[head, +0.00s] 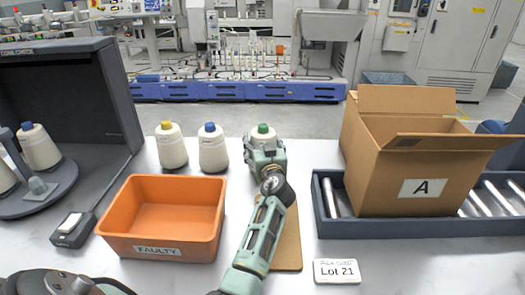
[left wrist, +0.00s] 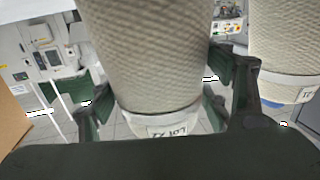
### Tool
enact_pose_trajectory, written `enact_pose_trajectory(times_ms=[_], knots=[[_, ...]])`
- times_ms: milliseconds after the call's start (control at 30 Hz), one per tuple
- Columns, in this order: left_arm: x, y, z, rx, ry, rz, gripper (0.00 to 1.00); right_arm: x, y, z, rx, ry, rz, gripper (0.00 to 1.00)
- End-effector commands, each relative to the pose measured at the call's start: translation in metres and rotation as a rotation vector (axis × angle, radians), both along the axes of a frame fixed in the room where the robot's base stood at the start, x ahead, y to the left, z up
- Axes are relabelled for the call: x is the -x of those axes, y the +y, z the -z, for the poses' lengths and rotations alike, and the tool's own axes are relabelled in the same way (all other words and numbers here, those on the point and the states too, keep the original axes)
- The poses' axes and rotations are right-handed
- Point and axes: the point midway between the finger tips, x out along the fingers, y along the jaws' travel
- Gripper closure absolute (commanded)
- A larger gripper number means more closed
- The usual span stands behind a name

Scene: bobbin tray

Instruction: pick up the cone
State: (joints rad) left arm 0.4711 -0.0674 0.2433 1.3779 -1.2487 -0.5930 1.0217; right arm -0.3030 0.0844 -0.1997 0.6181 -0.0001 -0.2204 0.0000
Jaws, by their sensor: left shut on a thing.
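A cream yarn cone with a green tip (head: 263,131) stands upright at the back middle of the table. My left gripper (head: 265,158) is shut around it and hides its lower part in the head view. In the left wrist view the cone (left wrist: 150,55) fills the middle between the gripper's fingers (left wrist: 165,108), with a white lot label on its band. I cannot tell whether its base touches the surface. A yellow-tipped cone (head: 171,149) and a blue-tipped cone (head: 212,150) stand to its left. A neighbouring cone (left wrist: 285,45) shows at the right of the wrist view. My right gripper is not in view.
An orange bin marked FAULTY (head: 207,227) is at left, beside a dark booth (head: 75,95) and a round stand (head: 40,203) with cones. A brown board (head: 291,245) lies under my arm. Carton A (head: 395,178) sits on a roller conveyor (head: 328,230). A Lot 21 card (head: 337,271) lies in front.

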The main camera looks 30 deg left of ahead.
Motion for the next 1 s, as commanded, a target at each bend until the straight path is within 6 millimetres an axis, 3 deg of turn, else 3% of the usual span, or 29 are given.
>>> enact_pose_trajectory(times_ms=[133,433,800,1000], knots=[[0.000,0.000,-0.002,-0.001,-0.003,0.001,0.67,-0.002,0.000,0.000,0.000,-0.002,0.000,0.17],[-0.001,0.000,-0.011,-0.002,-0.008,0.001,0.67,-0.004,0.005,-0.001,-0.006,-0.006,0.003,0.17],[-0.001,0.000,-0.079,-0.002,-0.011,0.001,0.67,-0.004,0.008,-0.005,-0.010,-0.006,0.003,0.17],[-0.001,0.000,-0.101,-0.003,-0.007,0.001,0.67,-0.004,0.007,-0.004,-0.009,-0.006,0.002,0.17]])
